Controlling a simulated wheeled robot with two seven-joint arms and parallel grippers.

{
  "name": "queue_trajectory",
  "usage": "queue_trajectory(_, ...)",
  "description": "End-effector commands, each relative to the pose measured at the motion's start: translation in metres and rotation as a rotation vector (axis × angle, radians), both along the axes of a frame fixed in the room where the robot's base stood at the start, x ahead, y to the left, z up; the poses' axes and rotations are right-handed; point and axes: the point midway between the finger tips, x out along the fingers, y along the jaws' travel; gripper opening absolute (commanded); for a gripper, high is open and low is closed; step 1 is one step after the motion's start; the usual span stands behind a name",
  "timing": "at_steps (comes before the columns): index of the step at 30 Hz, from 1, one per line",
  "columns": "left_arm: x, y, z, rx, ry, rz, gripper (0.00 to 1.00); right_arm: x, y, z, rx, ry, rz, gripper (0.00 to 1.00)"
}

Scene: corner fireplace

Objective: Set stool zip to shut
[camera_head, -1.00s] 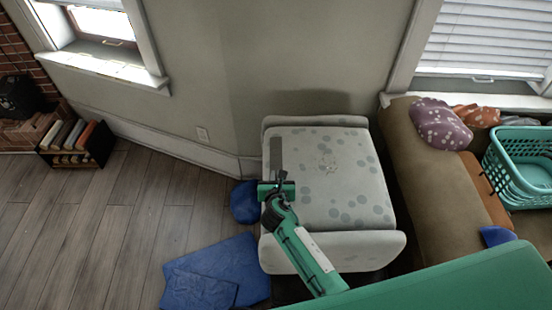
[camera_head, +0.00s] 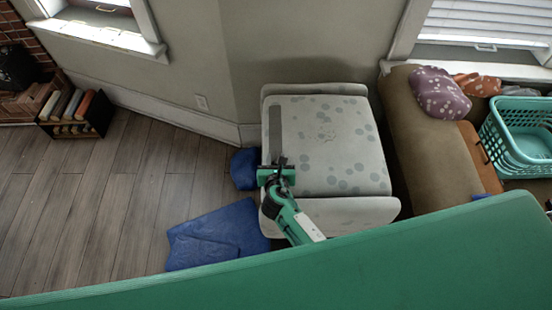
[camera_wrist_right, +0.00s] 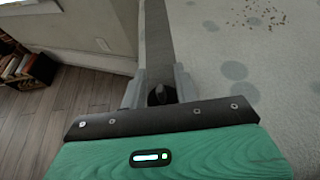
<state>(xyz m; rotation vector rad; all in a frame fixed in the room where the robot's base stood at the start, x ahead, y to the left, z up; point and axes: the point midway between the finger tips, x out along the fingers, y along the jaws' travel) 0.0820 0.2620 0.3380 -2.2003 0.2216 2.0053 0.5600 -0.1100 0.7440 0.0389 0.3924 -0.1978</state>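The stool (camera_head: 330,150), pale with grey dots, stands against the wall. A dark grey strip, the stool zip (camera_head: 275,128), runs along the left side of its seat. In the right wrist view the strip (camera_wrist_right: 158,40) runs away from my fingers. My right gripper (camera_head: 277,163) is low over the seat's left edge, at the strip's near visible end. In the right wrist view its fingers (camera_wrist_right: 160,88) close around a small dark zip pull (camera_wrist_right: 158,96). The strip beneath the gripper is hidden. My left gripper is not in view.
A blue cushion (camera_head: 244,168) and a blue cloth (camera_head: 220,235) lie left of the stool. A brown sofa (camera_head: 425,140) stands close on the right, with a green basket (camera_head: 520,130). Wooden floor at left is clear. My green body covers the bottom.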

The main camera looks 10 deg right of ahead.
Motion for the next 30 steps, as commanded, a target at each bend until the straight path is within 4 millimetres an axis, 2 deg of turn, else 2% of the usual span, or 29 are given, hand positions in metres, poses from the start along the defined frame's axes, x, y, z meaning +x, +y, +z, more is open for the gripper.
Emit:
queue_trajectory(7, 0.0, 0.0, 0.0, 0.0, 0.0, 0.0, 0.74, 0.0, 0.0, 0.001, 0.0, -0.001, 0.0, 0.3)
queue_trajectory(11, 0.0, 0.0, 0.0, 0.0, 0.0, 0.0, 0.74, -0.009, 0.002, 0.004, 0.0, 0.0, 0.0, 0.3)
queue_trajectory(14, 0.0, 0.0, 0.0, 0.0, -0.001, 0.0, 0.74, -0.024, 0.005, 0.01, 0.0, 0.0, 0.002, 0.3)
queue_trajectory(24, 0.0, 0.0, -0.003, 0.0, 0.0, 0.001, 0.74, -0.093, 0.019, 0.038, 0.0, 0.0, 0.001, 0.3)
queue_trajectory(30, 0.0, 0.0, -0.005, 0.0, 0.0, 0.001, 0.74, -0.117, 0.024, 0.049, 0.0, 0.0, 0.0, 0.3)
